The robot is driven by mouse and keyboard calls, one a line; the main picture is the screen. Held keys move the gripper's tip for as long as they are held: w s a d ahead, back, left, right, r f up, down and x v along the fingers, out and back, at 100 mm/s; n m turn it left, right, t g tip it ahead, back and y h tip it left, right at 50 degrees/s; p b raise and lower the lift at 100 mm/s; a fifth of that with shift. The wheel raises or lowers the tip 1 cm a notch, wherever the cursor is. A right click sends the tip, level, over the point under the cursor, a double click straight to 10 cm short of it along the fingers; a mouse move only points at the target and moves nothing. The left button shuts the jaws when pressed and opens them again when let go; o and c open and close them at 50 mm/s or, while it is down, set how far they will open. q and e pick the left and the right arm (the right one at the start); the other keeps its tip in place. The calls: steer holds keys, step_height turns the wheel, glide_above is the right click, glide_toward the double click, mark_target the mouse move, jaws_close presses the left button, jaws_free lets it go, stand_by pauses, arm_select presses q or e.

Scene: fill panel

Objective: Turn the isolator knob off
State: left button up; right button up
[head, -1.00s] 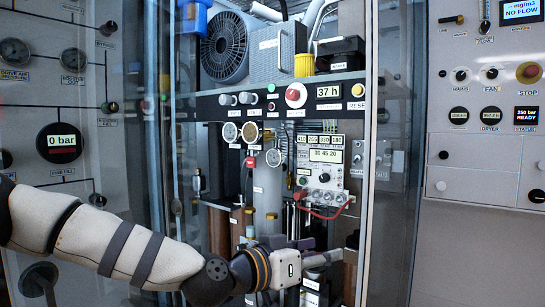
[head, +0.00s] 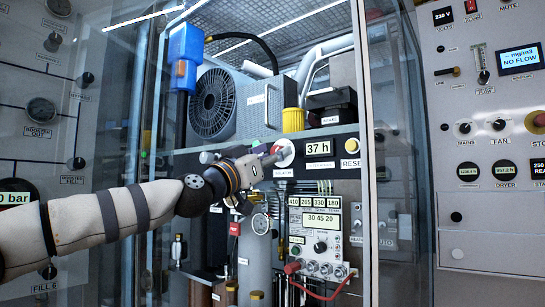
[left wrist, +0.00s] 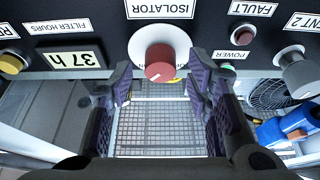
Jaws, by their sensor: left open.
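The red isolator knob (left wrist: 160,62) sits on a round white base under the ISOLATOR label (left wrist: 160,8) in the left wrist view, where the panel appears upside down. A small pale mark shows on its red face. In the head view the knob (head: 285,152) is partly hidden by my left gripper (head: 266,157), which reaches the black panel strip from the left. In the left wrist view my left gripper (left wrist: 160,88) is open, one purple-padded finger on each side of the knob. I cannot tell whether they touch it. My right gripper is not in view.
Beside the knob are the 37 h display (head: 318,149), a yellow reset button (head: 351,146) and a green power lamp (left wrist: 228,68). A glass pane edge (head: 363,100) stands to the right. Gauges and hoses sit below the strip.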

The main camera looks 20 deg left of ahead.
arm_select(q)
steer(key=shift+w+d+r, duration=0.1)
steer(key=shift+w+r, duration=0.05)
steer(key=shift+w, duration=0.15)
jaws_close()
